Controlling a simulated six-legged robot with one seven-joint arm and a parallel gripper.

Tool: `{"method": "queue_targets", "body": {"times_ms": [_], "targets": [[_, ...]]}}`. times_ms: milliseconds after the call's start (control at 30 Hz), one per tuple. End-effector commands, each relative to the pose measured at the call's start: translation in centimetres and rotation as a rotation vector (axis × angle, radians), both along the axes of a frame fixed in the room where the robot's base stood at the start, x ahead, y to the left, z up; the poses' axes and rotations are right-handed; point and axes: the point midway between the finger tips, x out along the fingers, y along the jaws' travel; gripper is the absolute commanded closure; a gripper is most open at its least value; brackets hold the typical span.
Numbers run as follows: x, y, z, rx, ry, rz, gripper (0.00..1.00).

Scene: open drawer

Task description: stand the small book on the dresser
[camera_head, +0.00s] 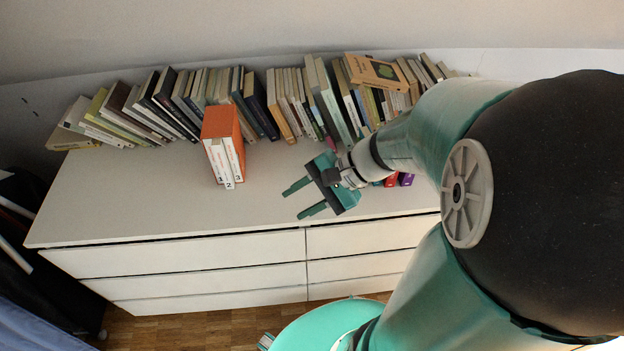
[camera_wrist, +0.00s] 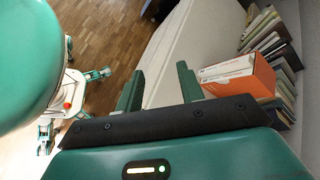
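The dresser (camera_head: 130,205) has a white top and drawer fronts; its top also shows in the wrist view (camera_wrist: 192,45). A group of orange books (camera_head: 222,125) with white spines numbered 1, 2 and 3 stands upright on it, left of my gripper; the orange block also shows in the wrist view (camera_wrist: 240,74). My gripper (camera_head: 292,204) is open and empty over the dresser's front part, fingers pointing left; both fingers show in the wrist view (camera_wrist: 158,82). Small red and purple books (camera_head: 398,180) are partly hidden behind my arm. I cannot tell which is the small book.
A long row of leaning books (camera_head: 290,100) lines the back of the dresser against the wall. One book (camera_head: 375,72) lies across the top of the row. The dresser top is clear at front left and between the orange books and my gripper.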

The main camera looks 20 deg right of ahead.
Motion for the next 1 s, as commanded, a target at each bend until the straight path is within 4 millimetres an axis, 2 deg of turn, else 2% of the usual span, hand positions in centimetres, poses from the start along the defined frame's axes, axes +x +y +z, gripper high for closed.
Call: {"method": "queue_targets", "body": {"times_ms": [33, 100, 233, 400, 533, 700, 1000], "targets": [[-0.9, 0.9, 0.7, -0.098, -0.033, 0.090, 0.62], [-2.0, 1.4, 1.3, -0.231, -0.076, 0.202, 0.62], [-3.6, 1.6, 2.9, -0.481, -0.179, 0.390, 0.62], [-4.6, 1.0, 6.1, -0.803, -0.364, 0.588, 0.62], [-4.8, 0.6, 8.9, -0.996, -0.502, 0.684, 0.62], [-4.9, 0.2, 10.8, -1.117, -0.592, 0.730, 0.62], [-4.8, 0.1, 10.9, -1.126, -0.596, 0.734, 0.62]]}}
